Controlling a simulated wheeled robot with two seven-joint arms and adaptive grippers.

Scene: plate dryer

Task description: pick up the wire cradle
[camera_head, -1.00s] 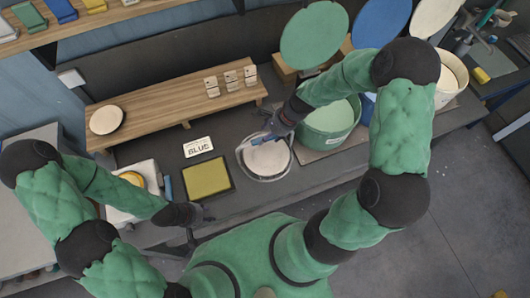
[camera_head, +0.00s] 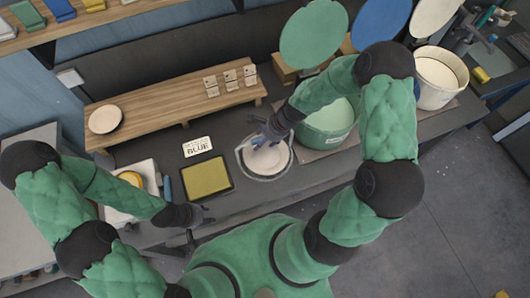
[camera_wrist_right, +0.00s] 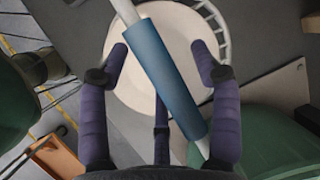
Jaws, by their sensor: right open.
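The wire cradle (camera_head: 267,179) sits on the counter with a round pale plate (camera_head: 270,160) in it. In the wrist view its white wire rim (camera_wrist_right: 222,28) shows at the upper right, and its blue grip (camera_wrist_right: 168,85) runs slantwise across the picture. My right gripper (camera_head: 264,141) is over the cradle; its open fingers (camera_wrist_right: 160,50) are on either side of the blue grip, with gaps to it. My left gripper (camera_head: 205,214) hangs at the counter's front edge, away from the cradle; its fingers are too small to judge.
A green bucket (camera_head: 328,122) stands close right of the cradle, under my right arm. A yellow pad (camera_head: 207,178) and a card reading BLUE (camera_head: 197,147) lie left. A wooden shelf (camera_head: 160,103) holds a plate (camera_head: 106,119) behind.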

